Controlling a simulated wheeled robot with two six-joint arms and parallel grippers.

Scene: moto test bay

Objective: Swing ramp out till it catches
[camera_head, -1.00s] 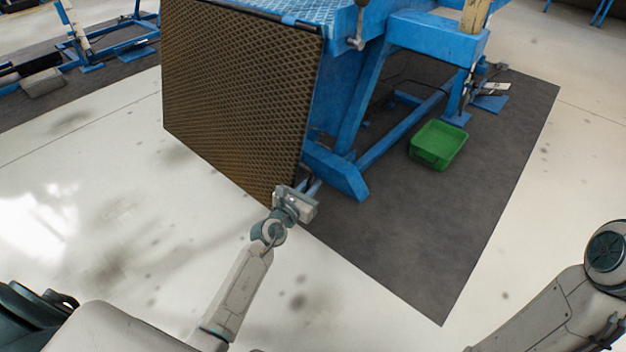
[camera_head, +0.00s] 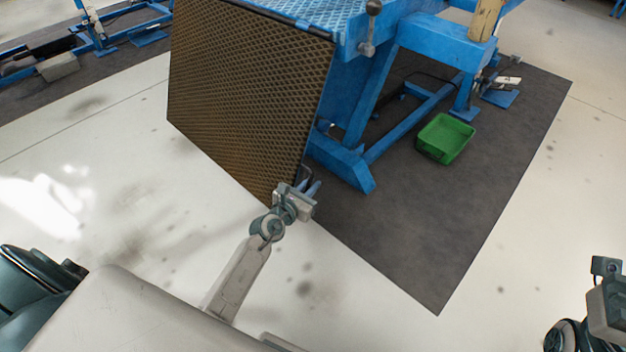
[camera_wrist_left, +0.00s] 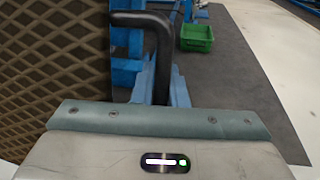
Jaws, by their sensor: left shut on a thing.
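The ramp (camera_head: 245,95) is a brown panel with a diamond mesh, hanging steeply from the end of the blue lift table (camera_head: 345,22). Its lower corner is by my left gripper (camera_head: 302,192). In the left wrist view the ramp (camera_wrist_left: 50,65) fills the left side, and a dark bent bar handle (camera_wrist_left: 162,55) runs down behind the gripper's body.
A green bin (camera_head: 445,138) stands on the dark mat (camera_head: 430,235) beside the blue legs. A lever with a dark knob (camera_head: 371,28) rises at the table's edge. The pale floor (camera_head: 120,190) left of the ramp is clear. Another blue stand is at the far left.

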